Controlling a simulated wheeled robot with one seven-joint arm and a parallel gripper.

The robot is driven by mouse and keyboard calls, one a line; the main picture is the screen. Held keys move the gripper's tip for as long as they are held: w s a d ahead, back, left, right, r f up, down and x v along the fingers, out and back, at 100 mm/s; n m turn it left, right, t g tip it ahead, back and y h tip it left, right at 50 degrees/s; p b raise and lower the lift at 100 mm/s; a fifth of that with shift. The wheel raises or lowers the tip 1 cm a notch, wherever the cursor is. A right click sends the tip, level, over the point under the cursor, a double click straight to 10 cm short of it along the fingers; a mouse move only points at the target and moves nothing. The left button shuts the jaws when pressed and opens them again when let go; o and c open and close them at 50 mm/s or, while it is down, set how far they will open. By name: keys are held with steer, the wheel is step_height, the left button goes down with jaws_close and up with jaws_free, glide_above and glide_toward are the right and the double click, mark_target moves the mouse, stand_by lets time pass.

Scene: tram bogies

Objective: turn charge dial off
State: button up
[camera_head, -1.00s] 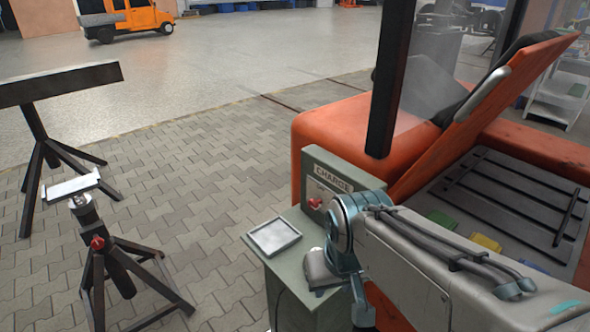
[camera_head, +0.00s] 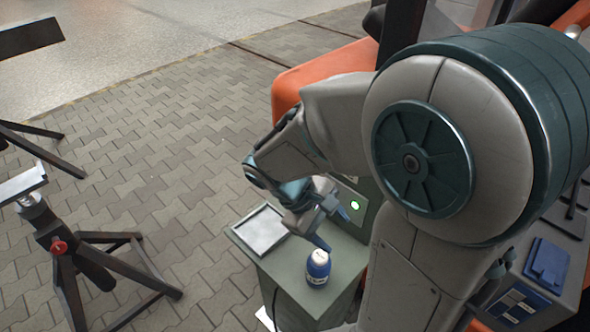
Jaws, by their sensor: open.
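The charge panel (camera_head: 362,190) stands upright at the back of a grey-green cabinet (camera_head: 340,262), partly covered by my arm. A lit green lamp (camera_head: 354,205) shows on its face. The dial and the CHARGE label are hidden behind my arm and gripper, so I cannot tell the dial's setting. My gripper (camera_head: 334,232) is open, with its two blue fingers spread in front of the panel and above the cabinet top. It appears empty. I cannot tell whether a finger touches the panel.
A shallow grey tray (camera_head: 262,231) lies at the left of the top. An orange vehicle (camera_head: 322,85) is behind. A tripod stand (camera_head: 65,245) is at left, with open paving between.

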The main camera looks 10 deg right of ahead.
steer(key=w+a+f+n+t+h, duration=0.2)
steer(key=w+a+f+n+t, duration=0.1)
steer(key=a+n+t, duration=0.1)
steer(key=w+a+f+n+t+h, duration=0.3)
steer(key=w+a+n+t, duration=0.1)
steer(key=n, duration=0.3)
steer(key=w+a+f+n+t+h, duration=0.3)
steer(key=a+n+t, duration=0.1)
steer(key=n, duration=0.2)
steer(key=shift+w+a+f, duration=0.1)
steer(key=shift+w+f, duration=0.1)
steer(key=shift+w, duration=0.15)
steer(key=p+x, duration=0.2)
steer(key=x, duration=1.1)
steer(key=shift+d+r, duration=0.15)
steer(key=shift+d, duration=0.15)
steer(key=shift+w, duration=0.15)
steer(key=c, duration=1)
